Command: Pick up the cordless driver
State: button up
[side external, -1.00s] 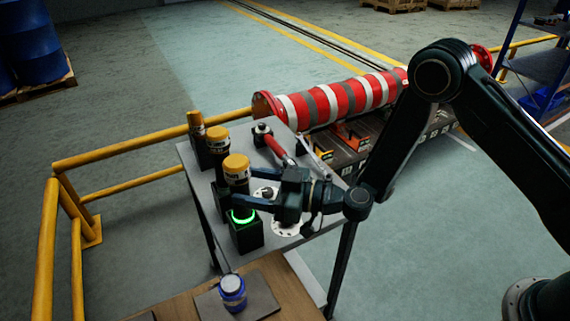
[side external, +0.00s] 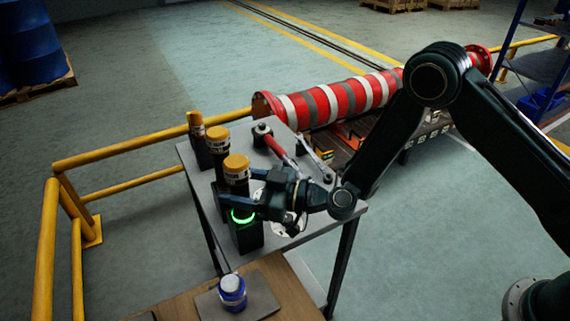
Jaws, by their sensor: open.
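Several upright black cylinders with yellow caps stand in black holders on the grey table. The nearest one (side external: 236,165), which I take to be the cordless driver, has a glowing green ring at the top of its holder (side external: 247,238). My gripper (side external: 246,190) is open and level, coming from the right. Its fingers are at the driver's body, just above the green ring. They partly hide the body, and I cannot tell whether they touch it. The driver is still upright in its holder.
Two more yellow-capped cylinders (side external: 217,141) (side external: 196,126) stand behind. A red-handled tool (side external: 274,146) and a wrench (side external: 316,160) lie farther back on the grey table (side external: 317,226). A blue jar (side external: 232,290) stands on a mat in front. Yellow railing (side external: 120,152) runs along the left.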

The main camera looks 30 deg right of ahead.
jog(key=shift+x, duration=1.05)
jog(key=shift+r, duration=0.1)
grip_shut()
